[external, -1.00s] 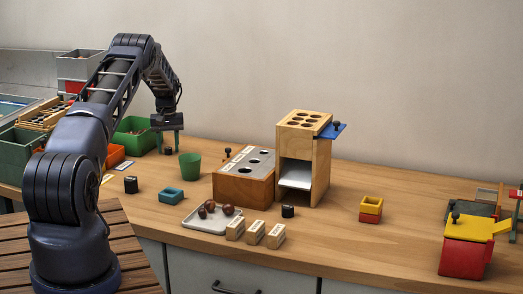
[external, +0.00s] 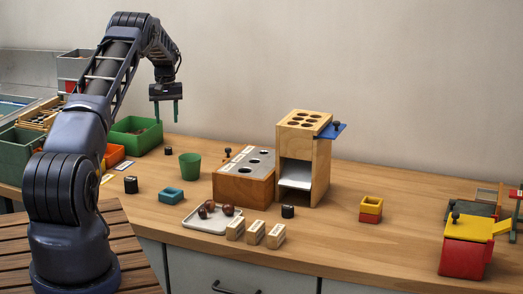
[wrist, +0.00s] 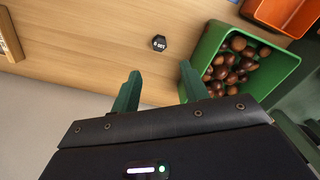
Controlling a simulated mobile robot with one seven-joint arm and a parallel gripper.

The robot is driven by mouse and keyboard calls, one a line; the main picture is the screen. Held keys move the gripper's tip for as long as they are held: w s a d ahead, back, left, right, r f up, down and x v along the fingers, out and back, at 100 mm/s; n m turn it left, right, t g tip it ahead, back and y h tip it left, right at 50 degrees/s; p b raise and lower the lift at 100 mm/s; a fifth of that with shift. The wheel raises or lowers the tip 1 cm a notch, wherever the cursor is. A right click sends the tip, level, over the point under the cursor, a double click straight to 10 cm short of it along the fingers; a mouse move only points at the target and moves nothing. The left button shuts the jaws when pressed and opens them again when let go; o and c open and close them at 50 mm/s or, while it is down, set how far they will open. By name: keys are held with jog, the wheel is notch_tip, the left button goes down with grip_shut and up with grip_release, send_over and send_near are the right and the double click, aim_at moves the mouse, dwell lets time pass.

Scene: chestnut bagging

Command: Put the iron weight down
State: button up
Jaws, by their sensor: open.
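My gripper (external: 165,113) is open and empty, raised above the back of the counter. Its two green fingers also show apart in the wrist view (wrist: 157,88). A small black weight (external: 168,150) stands on the counter below the gripper, right of the green bin. In the wrist view this weight (wrist: 159,43) lies ahead of the fingertips, apart from them, with a white label on top. Two similar black weights stand elsewhere: one at the left front (external: 131,185) and one by the wooden dispenser (external: 288,211). I cannot tell from the label which is the iron one.
A green bin (wrist: 283,72) of chestnuts is close beside the gripper. The counter around the weight is mostly clear.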

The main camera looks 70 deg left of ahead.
jog(key=shift+r, duration=0.9)
jog(key=shift+r, duration=0.1)
